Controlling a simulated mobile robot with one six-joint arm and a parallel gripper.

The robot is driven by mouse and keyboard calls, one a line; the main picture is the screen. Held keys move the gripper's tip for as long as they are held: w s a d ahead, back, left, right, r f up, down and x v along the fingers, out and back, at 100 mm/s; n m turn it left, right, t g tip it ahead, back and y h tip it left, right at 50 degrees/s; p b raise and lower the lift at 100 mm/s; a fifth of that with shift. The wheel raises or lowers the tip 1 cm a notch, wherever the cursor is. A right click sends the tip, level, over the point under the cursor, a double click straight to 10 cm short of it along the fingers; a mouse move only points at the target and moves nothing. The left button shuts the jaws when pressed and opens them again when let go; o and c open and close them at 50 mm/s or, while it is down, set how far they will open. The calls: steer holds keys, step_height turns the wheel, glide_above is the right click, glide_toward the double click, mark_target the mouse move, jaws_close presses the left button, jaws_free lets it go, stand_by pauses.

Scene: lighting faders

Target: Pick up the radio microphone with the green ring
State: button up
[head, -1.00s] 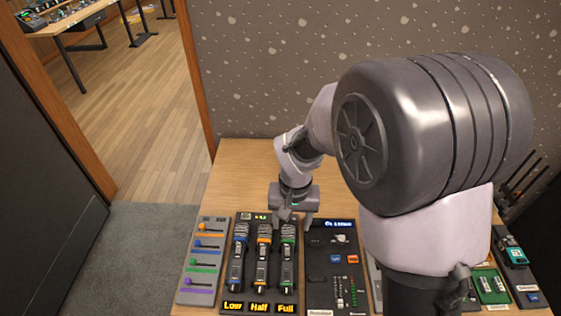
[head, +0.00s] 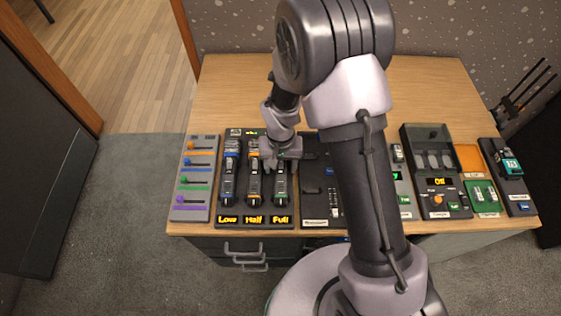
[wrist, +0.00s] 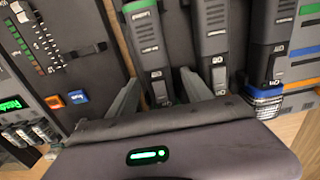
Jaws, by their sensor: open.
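The radio microphone with the green ring (head: 280,187) stands in the right slot of a charging rack (head: 254,223), above the word "Full". In the wrist view the same microphone (wrist: 148,45) runs down between my two open fingers (wrist: 158,85). Its lower end is hidden behind the gripper body. I cannot tell whether either finger touches it.
The middle microphone (head: 254,187) is close beside the right finger in the wrist view. The blue-ringed one (head: 229,180) is beyond it. A slider panel (head: 196,180) and a dark fader console (head: 315,205) flank the rack. The back of the table (head: 232,95) is clear.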

steer(key=shift+r, duration=0.1)
steer(key=shift+c, duration=0.2)
jaws_close()
steer(key=shift+r, duration=0.1)
